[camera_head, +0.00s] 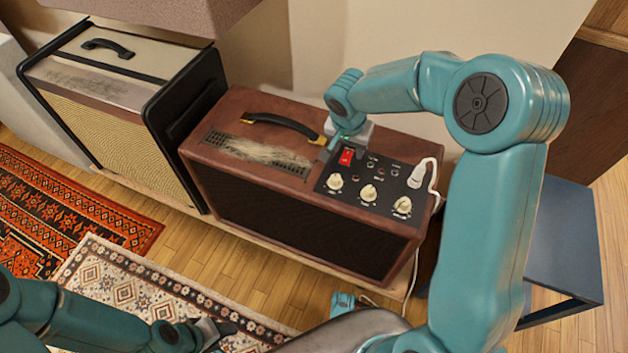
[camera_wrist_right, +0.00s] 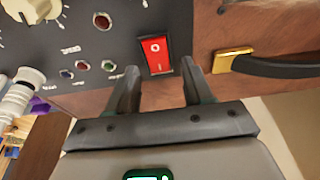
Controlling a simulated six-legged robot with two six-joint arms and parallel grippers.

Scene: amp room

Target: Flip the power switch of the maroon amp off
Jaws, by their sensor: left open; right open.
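The maroon amp (camera_head: 283,227) stands in the middle of the head view, with a black control panel (camera_head: 366,207) on the right part of its top. The red power switch (camera_head: 346,156) sits at the panel's back left corner. In the right wrist view the red switch (camera_wrist_right: 156,55) shows a white circle near its upper end. My right gripper (camera_head: 335,147) is over the amp at the switch; in the wrist view its two open fingers (camera_wrist_right: 160,78) lie on either side of the switch's near end. Contact cannot be told. My left gripper (camera_head: 212,333) is low at the bottom left, open, away from the amp.
A white plug with a cable (camera_head: 420,174) is in the panel's right side. Several cream knobs (camera_head: 368,193) and the black handle (camera_head: 285,124) are near the switch. A cream and black amp (camera_head: 113,97) stands left. A blue stool (camera_head: 565,235) is at right.

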